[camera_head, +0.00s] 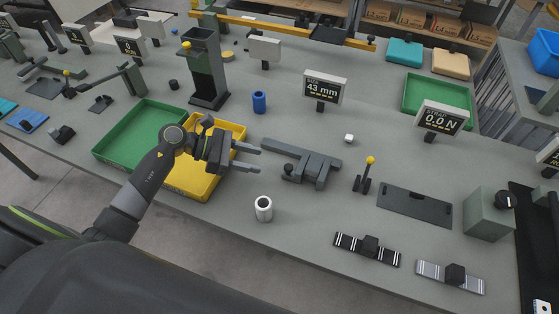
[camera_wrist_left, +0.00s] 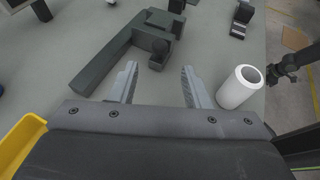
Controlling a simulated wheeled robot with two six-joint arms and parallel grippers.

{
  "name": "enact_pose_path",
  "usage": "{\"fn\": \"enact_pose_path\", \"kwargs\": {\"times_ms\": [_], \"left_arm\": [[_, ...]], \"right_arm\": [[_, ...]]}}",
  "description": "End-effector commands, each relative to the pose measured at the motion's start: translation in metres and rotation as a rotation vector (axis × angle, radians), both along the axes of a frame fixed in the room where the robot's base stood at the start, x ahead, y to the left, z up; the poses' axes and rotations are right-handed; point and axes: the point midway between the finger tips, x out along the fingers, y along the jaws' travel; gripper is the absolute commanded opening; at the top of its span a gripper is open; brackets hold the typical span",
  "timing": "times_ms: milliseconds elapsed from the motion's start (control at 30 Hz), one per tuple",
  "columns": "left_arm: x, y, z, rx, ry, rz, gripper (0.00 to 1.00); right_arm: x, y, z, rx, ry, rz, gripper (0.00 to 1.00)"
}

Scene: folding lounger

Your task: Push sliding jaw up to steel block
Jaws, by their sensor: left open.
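A dark grey gauge (camera_head: 275,151) with a long bar lies on the bench. My left gripper (camera_head: 255,159) is open and empty, just left of the gauge.
A white cup (camera_head: 263,209) stands close to the left gripper, near the front edge. A yellow tray (camera_head: 193,184) lies under my left arm, beside a green tray (camera_head: 143,133). A blue cup (camera_head: 259,102) and a size display (camera_head: 325,90) stand behind. A yellow-topped lever (camera_head: 368,175) stands right.

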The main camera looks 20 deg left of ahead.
Motion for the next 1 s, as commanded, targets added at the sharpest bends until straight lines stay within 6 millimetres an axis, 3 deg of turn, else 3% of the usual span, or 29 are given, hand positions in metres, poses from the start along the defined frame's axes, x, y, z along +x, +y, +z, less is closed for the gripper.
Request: {"fn": "enact_pose_path", "kwargs": {"times_ms": [300, 500, 867, 1000], "left_arm": [[0.018, -0.048, -0.017, -0.005, 0.001, -0.001, 0.43], [0.025, -0.066, -0.028, -0.003, 0.001, 0.001, 0.43], [0.027, -0.071, -0.031, 0.001, -0.001, 0.000, 0.43], [0.027, -0.070, -0.031, 0.001, -0.001, 0.000, 0.29]], "right_arm": [[0.000, 0.001, 0.020, 0.001, -0.001, 0.000, 0.36], [0.001, 0.001, 0.025, 0.001, -0.001, 0.000, 0.36], [0.001, 0.001, 0.026, 0.001, -0.001, -0.001, 0.36], [0.001, 0.001, 0.026, 0.002, -0.001, -0.001, 0.36]]}}
